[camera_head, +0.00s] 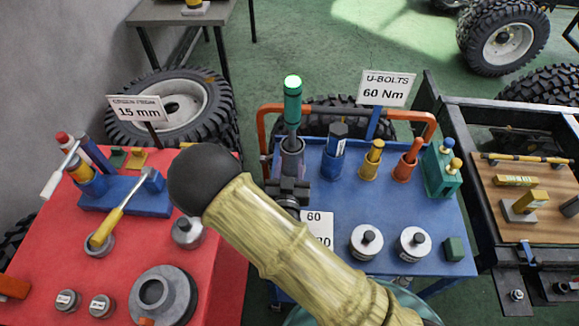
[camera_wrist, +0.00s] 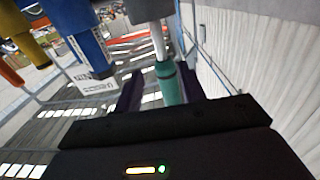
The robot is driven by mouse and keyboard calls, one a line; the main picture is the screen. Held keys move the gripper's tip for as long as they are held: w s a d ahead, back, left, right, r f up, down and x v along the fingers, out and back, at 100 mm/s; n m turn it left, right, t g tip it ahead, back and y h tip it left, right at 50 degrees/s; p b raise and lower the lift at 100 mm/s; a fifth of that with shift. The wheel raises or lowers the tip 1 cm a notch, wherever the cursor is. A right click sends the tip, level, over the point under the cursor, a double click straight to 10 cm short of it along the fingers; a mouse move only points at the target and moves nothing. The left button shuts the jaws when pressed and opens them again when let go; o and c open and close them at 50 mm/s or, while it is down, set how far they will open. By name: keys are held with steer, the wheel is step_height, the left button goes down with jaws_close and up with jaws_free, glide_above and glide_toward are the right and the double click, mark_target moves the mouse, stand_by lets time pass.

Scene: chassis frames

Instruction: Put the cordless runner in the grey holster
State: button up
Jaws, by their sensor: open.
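The cordless runner, which I take to be the green-handled tool (camera_head: 292,103) with a bright green top, stands upright with its lower end in the grey holster (camera_head: 292,158) at the left of the blue table. In the upside-down wrist view, its green handle (camera_wrist: 170,84) and silver shaft run into the grey holster (camera_wrist: 148,9). In the wrist view my open gripper (camera_wrist: 160,92) has a dark finger on each side of the handle; contact cannot be told.
Blue (camera_head: 332,164), yellow (camera_head: 370,170) and orange (camera_head: 404,172) holders with tools stand to the right on the blue table (camera_head: 430,215). An orange rail (camera_head: 432,128) runs behind. A red table (camera_head: 60,235) with tools is left. My arm covers the front middle.

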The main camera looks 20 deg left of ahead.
stand_by(0.5)
steer(key=w+d+r+m+g+h, duration=0.1)
steer(key=w+d+m+g+h, duration=0.35)
steer(key=d+g, duration=0.65)
steer(key=s+d+r+g, duration=0.1)
steer(key=s+d+r, duration=0.2)
steer(key=d, duration=0.3)
steer(key=s+d+r+n+g, duration=0.1)
steer(key=s+d+r, duration=0.2)
steer(key=s+d, duration=0.2)
steer(key=s+d+r+g, duration=0.1)
steer(key=s+d, duration=0.3)
steer(key=d, duration=0.4)
steer(key=shift+s+d+r+n+g, duration=0.35)
steer(key=shift+s+d+r+g, duration=0.05)
steer(key=shift+r, duration=0.5)
steer(key=shift+c, duration=0.4)
